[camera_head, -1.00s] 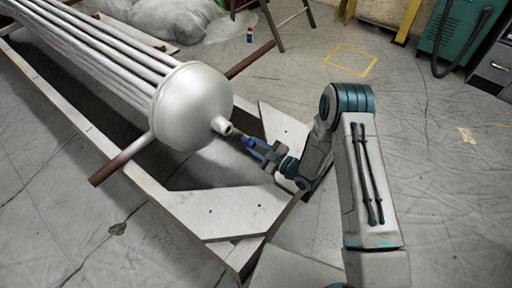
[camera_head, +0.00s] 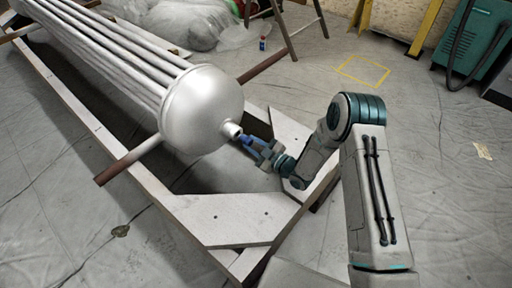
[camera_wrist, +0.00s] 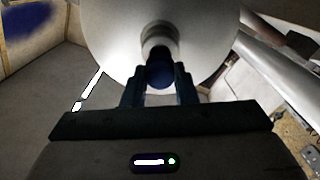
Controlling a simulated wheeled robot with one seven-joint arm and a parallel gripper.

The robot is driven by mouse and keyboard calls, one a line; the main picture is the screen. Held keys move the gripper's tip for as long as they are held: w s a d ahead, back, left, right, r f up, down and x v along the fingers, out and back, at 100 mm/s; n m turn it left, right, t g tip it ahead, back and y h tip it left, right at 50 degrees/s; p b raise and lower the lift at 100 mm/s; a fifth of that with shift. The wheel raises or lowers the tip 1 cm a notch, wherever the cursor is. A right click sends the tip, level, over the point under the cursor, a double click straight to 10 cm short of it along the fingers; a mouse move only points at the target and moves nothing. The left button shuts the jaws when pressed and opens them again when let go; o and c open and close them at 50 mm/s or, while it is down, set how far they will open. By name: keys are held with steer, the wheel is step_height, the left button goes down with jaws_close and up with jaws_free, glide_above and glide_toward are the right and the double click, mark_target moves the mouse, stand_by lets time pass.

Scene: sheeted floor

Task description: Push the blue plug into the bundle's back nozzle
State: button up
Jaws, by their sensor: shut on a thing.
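The bundle (camera_head: 205,105) is a pale metal vessel with a domed end and long tubes behind it. Its back nozzle (camera_head: 232,129) is a short stub on the dome; it also shows in the wrist view (camera_wrist: 159,38). My gripper (camera_head: 256,148) is shut on the blue plug (camera_head: 246,140), just in front of the nozzle mouth. In the wrist view the plug (camera_wrist: 160,74) sits between the two fingers, directly below the nozzle rim and close to it. I cannot tell whether the plug's tip touches or enters the nozzle.
A pale frame (camera_head: 225,222) with corner plates surrounds the bundle. A rusty bar (camera_head: 125,165) sticks out on the near side, another (camera_head: 264,65) on the far side. A teal machine (camera_head: 475,45) stands at the back right.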

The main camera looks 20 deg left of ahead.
steer(key=shift+b+x, duration=1.5)
steer(key=shift+x, duration=0.05)
stand_by(1.4)
steer(key=o, duration=1.1)
steer(key=p+v, duration=0.3)
steer(key=v, duration=1)
steer(key=shift+s+d+p, duration=0.15)
steer(key=shift+d+p, duration=0.15)
steer(key=shift+d, duration=0.1)
